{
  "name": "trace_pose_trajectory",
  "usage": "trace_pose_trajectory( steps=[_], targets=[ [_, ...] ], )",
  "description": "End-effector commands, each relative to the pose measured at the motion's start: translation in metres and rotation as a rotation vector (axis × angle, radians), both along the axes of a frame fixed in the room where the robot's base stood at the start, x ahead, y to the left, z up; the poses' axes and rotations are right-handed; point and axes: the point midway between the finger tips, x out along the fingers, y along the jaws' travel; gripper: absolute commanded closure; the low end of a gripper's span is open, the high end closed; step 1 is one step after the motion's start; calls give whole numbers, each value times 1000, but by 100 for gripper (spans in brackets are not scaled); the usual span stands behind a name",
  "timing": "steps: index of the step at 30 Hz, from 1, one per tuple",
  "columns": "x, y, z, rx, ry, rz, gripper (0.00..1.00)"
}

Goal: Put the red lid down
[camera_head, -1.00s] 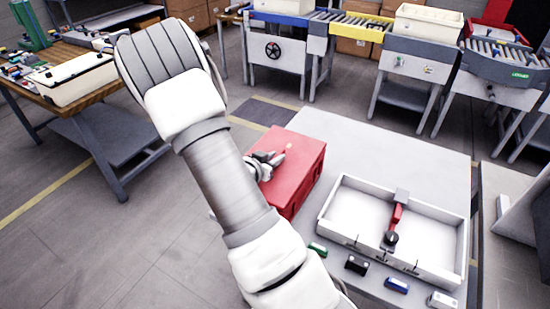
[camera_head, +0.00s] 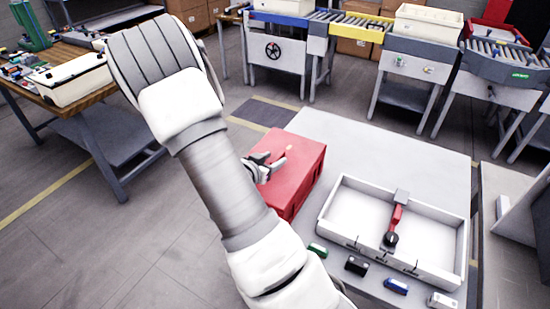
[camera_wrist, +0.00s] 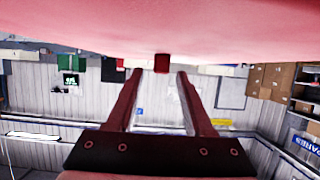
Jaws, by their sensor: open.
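The red lid (camera_head: 302,155) lies level as the top of a red box on the pale table; the seam between lid and box cannot be made out. A small knob (camera_head: 289,148) shows on it. My gripper (camera_head: 281,164) is open and empty, low over the left part of the lid. In the wrist view the lid (camera_wrist: 160,25) is a blurred pink-red surface across the top. A small red block, likely the knob (camera_wrist: 162,63), juts from it just beyond and between the tips of my gripper (camera_wrist: 159,72). My arm hides the box's left side.
The table's back (camera_head: 400,140) is clear. A wooden workbench (camera_head: 100,95) stands left.

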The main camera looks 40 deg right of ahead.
Motion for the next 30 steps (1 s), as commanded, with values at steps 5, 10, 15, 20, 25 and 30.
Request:
trace_pose_trajectory(
  steps=[5,10,15,20,25,30],
  targets=[
    [-14,37,17,1,-2,6,48],
    [-26,66,30,1,-1,6,48],
    [-34,83,38,0,0,3,48],
    [-28,95,41,49,-14,32,48],
    [4,132,54,260,-58,195,48],
    [27,191,90,482,-71,453,48]
  ],
)
